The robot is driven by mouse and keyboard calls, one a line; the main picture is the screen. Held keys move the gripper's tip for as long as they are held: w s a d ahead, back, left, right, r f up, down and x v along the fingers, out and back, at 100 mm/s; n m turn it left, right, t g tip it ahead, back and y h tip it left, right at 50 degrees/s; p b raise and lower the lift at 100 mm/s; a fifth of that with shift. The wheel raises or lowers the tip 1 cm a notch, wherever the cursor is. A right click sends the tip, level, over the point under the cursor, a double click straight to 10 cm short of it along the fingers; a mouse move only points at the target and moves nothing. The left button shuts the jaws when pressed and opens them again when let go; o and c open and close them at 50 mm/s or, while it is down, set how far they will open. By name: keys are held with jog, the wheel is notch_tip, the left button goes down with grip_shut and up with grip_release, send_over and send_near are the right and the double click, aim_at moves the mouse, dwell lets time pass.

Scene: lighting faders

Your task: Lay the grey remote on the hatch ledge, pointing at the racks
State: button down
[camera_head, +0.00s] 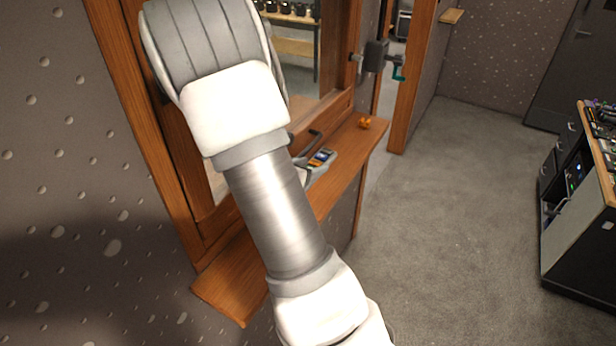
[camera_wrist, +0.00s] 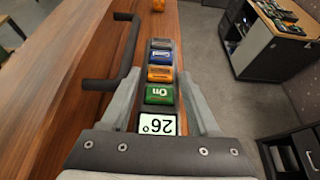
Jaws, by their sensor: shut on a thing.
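My gripper (camera_wrist: 160,76) is shut on the grey remote (camera_wrist: 161,56), a long dark bar with coloured buttons and a white display reading 26° at the end nearest my wrist. The remote's far end points away from my wrist, along the wooden hatch ledge (camera_wrist: 110,125). In the head view the remote (camera_head: 322,157) shows small beside my arm, over the ledge (camera_head: 225,288). My arm hides much of the ledge and most of my gripper there. I cannot tell whether the remote touches the ledge.
A dark bar handle (camera_wrist: 128,50) stands close left of the remote. A small orange object (camera_head: 365,122) sits at the ledge's far end. Through the hatch opening a wooden bench (camera_head: 294,46) shows. A desk with equipment (camera_head: 585,215) stands right, with open carpet between.

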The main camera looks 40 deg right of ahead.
notch_tip(320, 180, down, 6)
jog(key=b, duration=0.3)
jog(key=shift+s+d+f, duration=0.1)
jog(key=shift+s+f, duration=0.05)
jog(key=shift+f, duration=0.05)
jog(key=shift+w+f, duration=0.3)
jog(key=shift+w, duration=0.1)
jog(key=shift+f, duration=0.15)
jog(key=shift+c, duration=0.6)
grip_release()
